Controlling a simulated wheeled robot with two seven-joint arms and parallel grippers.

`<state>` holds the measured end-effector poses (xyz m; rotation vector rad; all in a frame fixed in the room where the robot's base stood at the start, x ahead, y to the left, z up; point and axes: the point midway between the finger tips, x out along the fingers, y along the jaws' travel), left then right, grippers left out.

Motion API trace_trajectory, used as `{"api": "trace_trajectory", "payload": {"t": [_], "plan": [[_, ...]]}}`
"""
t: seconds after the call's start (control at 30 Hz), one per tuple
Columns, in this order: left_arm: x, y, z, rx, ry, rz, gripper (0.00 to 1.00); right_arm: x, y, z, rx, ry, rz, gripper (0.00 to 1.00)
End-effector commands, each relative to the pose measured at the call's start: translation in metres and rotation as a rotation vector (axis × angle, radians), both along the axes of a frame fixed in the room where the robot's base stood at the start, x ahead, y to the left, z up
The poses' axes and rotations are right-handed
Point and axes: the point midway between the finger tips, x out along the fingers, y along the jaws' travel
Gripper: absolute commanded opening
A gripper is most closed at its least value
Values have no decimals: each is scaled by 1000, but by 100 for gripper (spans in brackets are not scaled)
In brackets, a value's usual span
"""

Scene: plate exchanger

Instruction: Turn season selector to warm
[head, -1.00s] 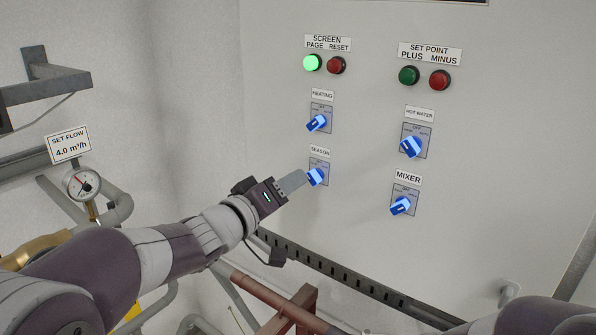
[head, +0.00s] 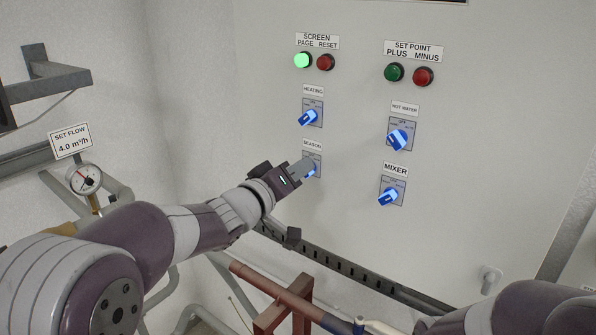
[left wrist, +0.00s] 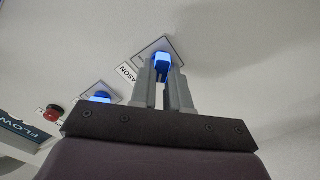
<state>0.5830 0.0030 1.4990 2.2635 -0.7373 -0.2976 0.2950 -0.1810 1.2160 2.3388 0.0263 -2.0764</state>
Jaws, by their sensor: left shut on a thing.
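The season selector is a blue knob (head: 312,173) on a small grey plate under the SEASON label (head: 312,145), on the pale panel. My left gripper (head: 305,167) reaches it from the lower left and hides much of it in the head view. In the left wrist view the two grey fingers (left wrist: 164,85) stand on either side of the blue season knob (left wrist: 162,64) and are shut on it. The knob's exact pointing direction is hard to tell. My right gripper is not in view; only part of my right arm shows at the lower right.
The heating selector (head: 308,118) sits just above. The hot water selector (head: 398,139) and mixer selector (head: 389,196) are to the right. A lit green button (head: 303,61) and a red button (head: 325,62) are higher. A slotted rail (head: 345,268) runs below the panel.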

Motion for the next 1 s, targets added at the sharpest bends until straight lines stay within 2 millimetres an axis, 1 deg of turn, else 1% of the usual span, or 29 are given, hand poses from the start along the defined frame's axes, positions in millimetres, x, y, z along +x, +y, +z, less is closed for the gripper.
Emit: {"api": "trace_trajectory", "payload": {"t": [0.03, 0.17, 0.37, 1.0], "plan": [[0, -1, -3, 7, 2, -1, 0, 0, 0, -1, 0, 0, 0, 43], [0, -1, -4, 37, -19, -2, 0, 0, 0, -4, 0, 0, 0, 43], [-1, -1, -5, 135, -90, -1, 0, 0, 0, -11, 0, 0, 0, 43], [-2, -3, -8, 622, -438, -3, 0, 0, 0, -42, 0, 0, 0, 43]]}}
